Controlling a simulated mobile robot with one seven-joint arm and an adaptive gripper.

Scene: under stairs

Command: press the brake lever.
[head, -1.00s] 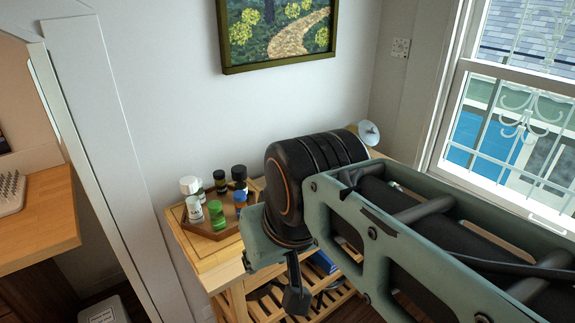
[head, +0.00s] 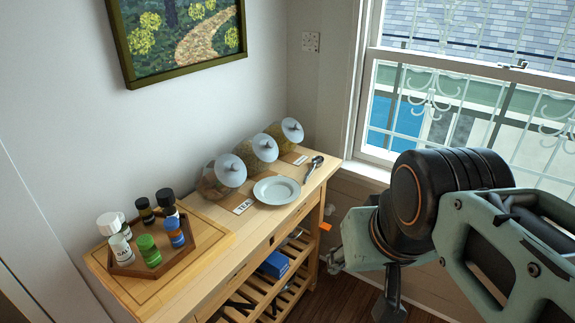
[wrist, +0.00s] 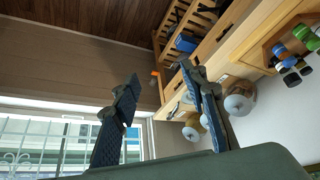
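A small orange tab (head: 325,226) sticks out at the right end of the wooden cart (head: 213,251), below its top. It may be the brake lever; no other lever shows clearly. In the wrist view the orange piece (wrist: 155,74) appears between my two fingertips in the picture, farther off than they are. My gripper (head: 362,285) is to the right of the cart, apart from it. In the wrist view its fingers (wrist: 158,75) are spread with nothing between them.
On the cart are a tray of bottles (head: 185,251), a white plate (head: 277,190), several lidded jars (head: 222,180) and a spoon (head: 314,166). A blue box (head: 274,264) lies on the slatted shelf. Wooden floor (head: 340,292) is clear right of the cart; a window (head: 440,100) is behind.

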